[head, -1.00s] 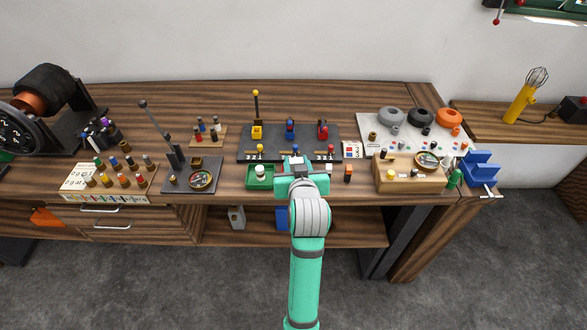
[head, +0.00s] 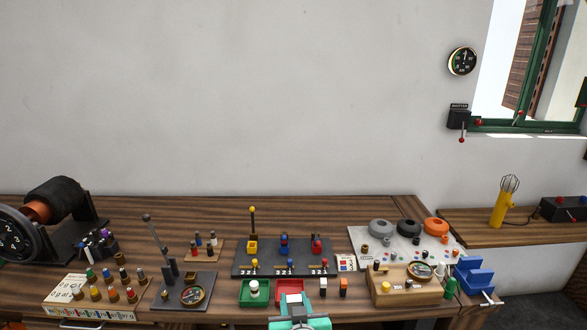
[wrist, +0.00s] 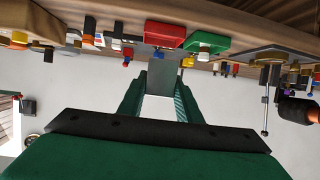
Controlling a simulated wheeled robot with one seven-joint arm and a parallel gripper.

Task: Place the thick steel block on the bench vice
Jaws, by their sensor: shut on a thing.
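The steel block (wrist: 162,76) is a plain grey block held between the two green fingers of my gripper (wrist: 152,100) in the wrist view. In the head view my gripper (head: 297,308) is at the bottom edge, in front of the red tray (head: 290,285); it is shut on the block, and much of the arm is out of frame. The bench vice (head: 474,276) is blue with a pale handle. It stands at the right front corner of the bench, well to the right of my gripper.
A wooden box (head: 400,286) with a round gauge stands between my gripper and the vice, beside a green bottle (head: 450,287). Small white and orange blocks stand right of the red tray. A green tray (head: 255,299) is to its left. A dark switch board (head: 285,258) lies behind.

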